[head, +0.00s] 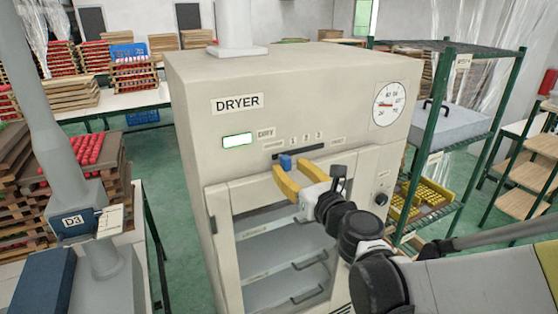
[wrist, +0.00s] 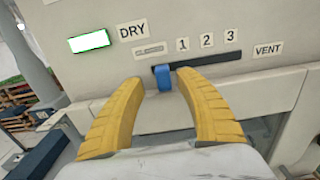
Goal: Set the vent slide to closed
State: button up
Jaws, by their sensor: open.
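The vent slide is a blue knob (wrist: 164,79) in a dark horizontal slot (wrist: 215,61) on the dryer front. The knob sits at the left end of the slot, below a small label (wrist: 149,50) too blurred to read, left of the 1, 2 and 3 marks. In the head view the knob (head: 287,161) shows under the same row of labels. My gripper (wrist: 160,82) is open, with one yellow finger on each side of the knob and a gap visible on both sides. In the head view my gripper (head: 291,168) is close to the panel.
The beige dryer (head: 195,120) has an open-fronted chamber with handled drawers (head: 290,250) below the slot. A round dial (head: 388,105) and dark knob (head: 381,199) are at its right. A green shelf rack (head: 435,130) stands to the right. A blue box (head: 40,278) is at lower left.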

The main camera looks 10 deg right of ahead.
jog(key=v, duration=0.8)
jog(key=shift+s, duration=0.4)
jog(key=s+a+f+n+g+b, duration=0.2)
jog(key=s+f+n+g+b, duration=0.15)
jog(key=f+n+b, duration=0.45)
jog(key=s+a+f+n+g+b, duration=0.2)
jog(key=s+f+n+g+b, duration=0.15)
jog(key=f+n, duration=0.75)
jog(key=s+d+f+n+g+h+b, duration=0.3)
jog(key=s+d+f+n+h+b, duration=0.2)
jog(key=n, duration=0.8)
jog(key=s+d+f+b, duration=0.1)
jog(key=s+d+f, duration=0.2)
jog(key=s+f, duration=0.1)
jog(key=shift+d+h, duration=0.3)
jog(key=shift+d, duration=0.05)
jog(key=shift+f, duration=0.15)
